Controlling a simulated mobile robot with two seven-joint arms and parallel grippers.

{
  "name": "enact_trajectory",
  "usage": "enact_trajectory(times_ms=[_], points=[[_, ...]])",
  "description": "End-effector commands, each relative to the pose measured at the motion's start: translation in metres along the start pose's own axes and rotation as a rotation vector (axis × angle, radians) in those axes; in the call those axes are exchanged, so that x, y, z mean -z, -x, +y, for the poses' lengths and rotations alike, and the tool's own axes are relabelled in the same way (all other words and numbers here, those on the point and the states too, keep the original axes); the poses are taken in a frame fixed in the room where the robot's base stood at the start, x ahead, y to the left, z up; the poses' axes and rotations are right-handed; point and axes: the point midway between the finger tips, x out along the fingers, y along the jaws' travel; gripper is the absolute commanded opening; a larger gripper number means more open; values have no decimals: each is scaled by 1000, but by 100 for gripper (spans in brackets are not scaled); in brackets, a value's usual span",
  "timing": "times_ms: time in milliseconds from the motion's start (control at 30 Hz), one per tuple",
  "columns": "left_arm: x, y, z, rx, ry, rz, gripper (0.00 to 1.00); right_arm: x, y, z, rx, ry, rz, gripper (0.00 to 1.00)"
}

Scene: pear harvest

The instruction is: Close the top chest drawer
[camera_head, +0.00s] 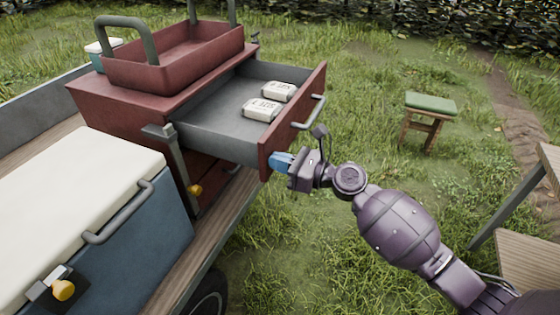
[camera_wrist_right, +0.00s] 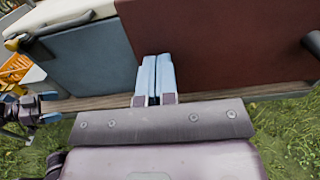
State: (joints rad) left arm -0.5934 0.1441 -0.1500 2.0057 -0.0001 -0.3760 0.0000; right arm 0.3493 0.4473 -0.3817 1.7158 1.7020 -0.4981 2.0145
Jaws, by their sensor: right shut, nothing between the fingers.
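The red chest (camera_head: 110,102) stands on the wooden cart bed. Its top drawer (camera_head: 215,125) is pulled well out, with a grey inside and a red front panel (camera_head: 316,88) bearing a grey bar handle (camera_head: 309,113). My right gripper (camera_head: 273,161) is shut and empty, its blue fingertips at the lower near corner of the drawer front. In the right wrist view, the shut fingers (camera_wrist_right: 155,76) point at a dark red panel (camera_wrist_right: 215,45); whether they touch it I cannot tell. My left gripper is not seen in the head view.
Two white labelled packs (camera_head: 261,109) lie in the drawer. A red open tray (camera_head: 180,55) sits on the chest. A blue cooler with a cream lid (camera_head: 80,185) stands in front of it.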

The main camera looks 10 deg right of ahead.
Motion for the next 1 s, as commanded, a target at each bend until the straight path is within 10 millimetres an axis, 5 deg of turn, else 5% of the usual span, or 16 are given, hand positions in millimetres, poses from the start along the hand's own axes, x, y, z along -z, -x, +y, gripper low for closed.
enact_trajectory(times_ms=[367,1000], points=[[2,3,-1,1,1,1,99,-2,-44,1,-2,0,-3,0],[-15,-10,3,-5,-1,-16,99,5,-212,2,-4,-5,1,0]])
